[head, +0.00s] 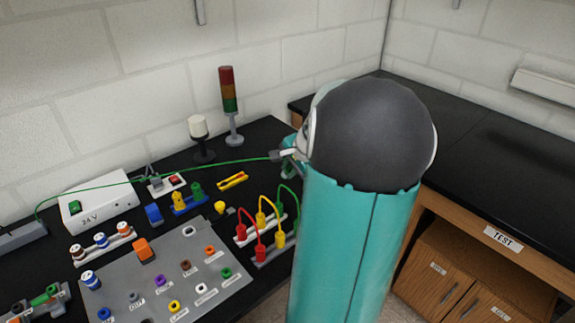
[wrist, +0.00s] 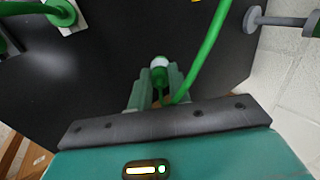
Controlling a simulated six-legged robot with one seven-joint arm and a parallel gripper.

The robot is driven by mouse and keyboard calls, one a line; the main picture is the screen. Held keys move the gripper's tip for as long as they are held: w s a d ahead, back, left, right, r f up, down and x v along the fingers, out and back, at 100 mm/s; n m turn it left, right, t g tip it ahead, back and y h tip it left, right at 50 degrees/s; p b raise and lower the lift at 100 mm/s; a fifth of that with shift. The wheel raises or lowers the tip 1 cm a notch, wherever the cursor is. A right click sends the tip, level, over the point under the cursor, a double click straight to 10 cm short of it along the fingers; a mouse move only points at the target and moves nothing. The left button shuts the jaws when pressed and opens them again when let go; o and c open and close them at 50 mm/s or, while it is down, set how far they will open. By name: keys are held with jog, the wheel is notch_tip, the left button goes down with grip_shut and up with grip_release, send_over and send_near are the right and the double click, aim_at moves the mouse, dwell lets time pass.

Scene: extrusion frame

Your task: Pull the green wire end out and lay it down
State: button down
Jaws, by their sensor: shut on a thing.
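The green wire (head: 215,163) runs from beside the white 24 V box (head: 98,200) through the air to my gripper (head: 283,156). My gripper is shut on the green wire end, above the table's back right part. In the wrist view, the wire end (wrist: 159,63), with a pale ring and green tip, sits between the fingers of my gripper (wrist: 155,88), and the green wire (wrist: 207,45) curves up beside it. The black table top (wrist: 110,60) lies beyond. My own arm hides part of the gripper in the head view.
A red, amber and green signal tower (head: 229,100) and a white-topped post (head: 198,128) stand behind. Red, yellow and green leads (head: 262,222) arch between plug strips at the right edge. A grey board (head: 170,285) holds coloured sockets. A TEST bench (head: 500,140) is at right.

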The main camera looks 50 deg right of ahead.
notch_tip(320, 180, down, 3)
jog(key=shift+f, duration=0.8)
jog(key=shift+a+f, duration=0.1)
jog(key=shift+f, duration=0.35)
jog(key=c, duration=1.2)
grip_release()
jog(key=shift+f, duration=0.15)
jog(key=shift+c, duration=0.2)
jog(key=shift+a, duration=0.1)
